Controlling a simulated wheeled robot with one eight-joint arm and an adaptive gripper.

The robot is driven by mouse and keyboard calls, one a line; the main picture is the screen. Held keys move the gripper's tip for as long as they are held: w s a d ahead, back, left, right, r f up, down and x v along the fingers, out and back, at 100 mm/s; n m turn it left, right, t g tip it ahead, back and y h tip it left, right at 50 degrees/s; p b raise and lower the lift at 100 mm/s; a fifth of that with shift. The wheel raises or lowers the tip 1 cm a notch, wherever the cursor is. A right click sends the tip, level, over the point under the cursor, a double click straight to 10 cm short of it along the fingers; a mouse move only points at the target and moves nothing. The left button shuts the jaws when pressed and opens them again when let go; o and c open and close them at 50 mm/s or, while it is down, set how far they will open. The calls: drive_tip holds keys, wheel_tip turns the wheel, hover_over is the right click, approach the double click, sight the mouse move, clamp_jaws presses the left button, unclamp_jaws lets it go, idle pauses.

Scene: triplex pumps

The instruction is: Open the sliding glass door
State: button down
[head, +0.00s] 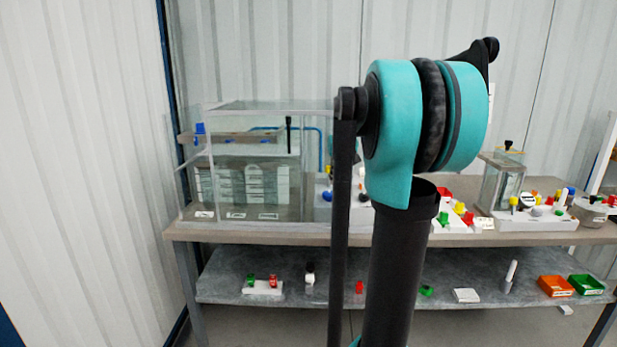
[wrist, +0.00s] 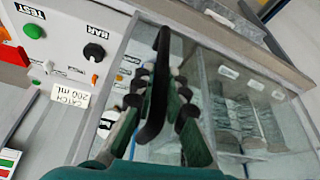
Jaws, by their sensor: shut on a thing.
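The clear glass case (head: 270,107) stands on the left end of the bench, with grey stacked blocks and small white labels inside. In the wrist view its glass front (wrist: 205,75) lies close beyond my gripper. My gripper (wrist: 158,95) is shut on a black upright handle (wrist: 161,48), which runs between its green-and-black fingers. In the head view my arm hides the gripper and the right side of the case. A dark upright bar (head: 289,135) shows at the case there; I cannot tell if it is the held handle.
A white panel (wrist: 62,45) with knobs and a "CATCH 200 ml" label (wrist: 69,92) is close beside the gripper. More pump parts (head: 535,215) stand on the right of the bench. The lower shelf (head: 330,285) holds small parts and an orange bin (head: 555,287).

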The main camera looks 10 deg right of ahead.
drive_tip(key=s+d, duration=0.4)
drive_tip(key=d, duration=1)
drive_tip(key=s+d, duration=0.4)
drive_tip(key=d, duration=1)
drive_tip(key=shift+d, duration=0.1)
drive_tip(key=c, duration=1.5)
unclamp_jaws()
drive_tip(key=shift+c, duration=0.2)
drive_tip(key=v, duration=1.2)
